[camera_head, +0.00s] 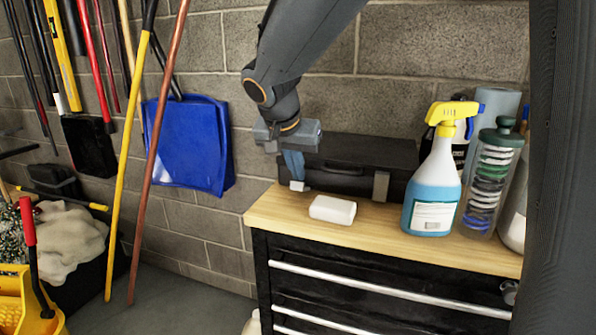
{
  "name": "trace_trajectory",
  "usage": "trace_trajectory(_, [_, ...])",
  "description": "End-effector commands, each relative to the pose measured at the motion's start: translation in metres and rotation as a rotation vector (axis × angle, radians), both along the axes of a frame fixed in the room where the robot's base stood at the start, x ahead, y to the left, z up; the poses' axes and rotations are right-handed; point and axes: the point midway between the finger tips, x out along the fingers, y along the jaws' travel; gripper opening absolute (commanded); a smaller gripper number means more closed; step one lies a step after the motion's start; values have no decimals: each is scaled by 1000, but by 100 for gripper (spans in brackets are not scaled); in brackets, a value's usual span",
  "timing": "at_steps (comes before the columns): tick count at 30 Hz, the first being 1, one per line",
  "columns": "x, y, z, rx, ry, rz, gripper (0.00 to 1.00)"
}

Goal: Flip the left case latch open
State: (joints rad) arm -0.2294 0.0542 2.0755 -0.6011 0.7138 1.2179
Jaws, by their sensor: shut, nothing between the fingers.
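A black case (345,151) lies closed on the wooden top of a cabinet, against the block wall. Its right latch (381,186) is a grey tab on the front face. My gripper (297,184) is at the left part of the case front, pointing down, with its blue-and-white fingers shut and nothing between them. The left latch is hidden behind my gripper or too small to make out. I cannot tell whether the fingers touch the case.
A white block (332,209) lies on the wooden top (281,213) in front of the case. A blue spray bottle (432,175) with a yellow head and a clear container (491,180) stand to the right. A blue dustpan (187,143) hangs at left.

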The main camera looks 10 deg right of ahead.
Motion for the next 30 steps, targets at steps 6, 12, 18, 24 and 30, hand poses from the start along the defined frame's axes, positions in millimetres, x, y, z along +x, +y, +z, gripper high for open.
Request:
trace_trajectory(6, [-6, 3, -10, 3, 22, -2, 0])
trace_trajectory(12, [-6, 3, -11, 3, 23, -2, 0])
trace_trajectory(18, [-11, 6, -12, 3, 23, -2, 0])
trace_trajectory(24, [-18, 10, -14, 2, 24, -3, 0])
trace_trajectory(30, [-21, 10, -10, 2, 24, -7, 0])
